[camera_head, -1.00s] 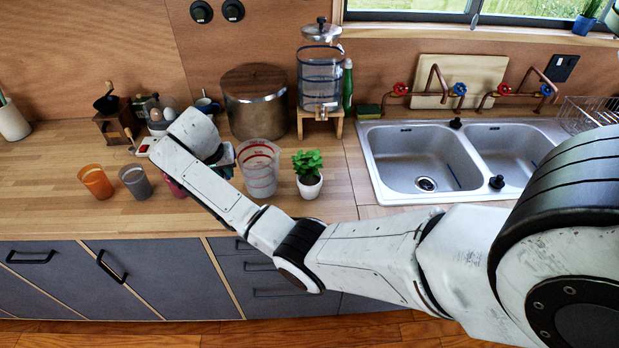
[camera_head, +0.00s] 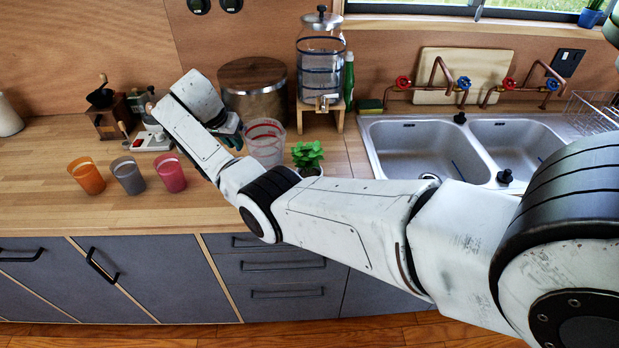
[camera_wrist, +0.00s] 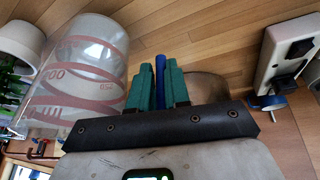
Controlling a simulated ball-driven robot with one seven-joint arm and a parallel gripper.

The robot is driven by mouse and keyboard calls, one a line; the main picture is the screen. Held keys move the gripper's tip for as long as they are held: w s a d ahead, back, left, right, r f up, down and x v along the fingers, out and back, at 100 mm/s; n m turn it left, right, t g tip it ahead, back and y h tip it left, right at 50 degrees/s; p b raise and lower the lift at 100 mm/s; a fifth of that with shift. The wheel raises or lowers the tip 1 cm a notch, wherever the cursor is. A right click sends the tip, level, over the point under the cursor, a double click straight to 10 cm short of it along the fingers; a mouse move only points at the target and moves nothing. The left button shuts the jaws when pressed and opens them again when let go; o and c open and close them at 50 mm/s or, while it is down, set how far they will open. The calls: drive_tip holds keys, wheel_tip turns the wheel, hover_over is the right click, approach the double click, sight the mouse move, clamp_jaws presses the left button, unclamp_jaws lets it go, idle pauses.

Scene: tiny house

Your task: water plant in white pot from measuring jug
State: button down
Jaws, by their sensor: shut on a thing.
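The clear measuring jug with red markings (camera_head: 266,143) is beside my gripper (camera_head: 228,135) at the counter's middle, slightly tilted. In the wrist view the jug (camera_wrist: 80,75) fills the left side. My gripper's green fingers (camera_wrist: 158,88) are shut on a narrow blue piece beside the jug, apparently its handle. The jug seems raised, but its underside is hidden by my arm. The green plant (camera_head: 307,154) stands just right of the jug; its white pot (camera_head: 308,171) is mostly hidden by my arm. The pot also shows in the wrist view (camera_wrist: 22,42).
Orange (camera_head: 87,176), grey (camera_head: 129,177) and pink (camera_head: 170,174) cups stand left of my gripper. A metal pot (camera_head: 262,100) and water dispenser (camera_head: 320,70) stand behind. The sink (camera_head: 415,145) lies right. A power strip (camera_wrist: 292,45) is near the fingers.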

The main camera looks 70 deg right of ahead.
drive_tip(key=shift+w+d+m+b, duration=0.25)
drive_tip(key=shift+d+m+b, duration=0.35)
drive_tip(key=shift+d, duration=0.1)
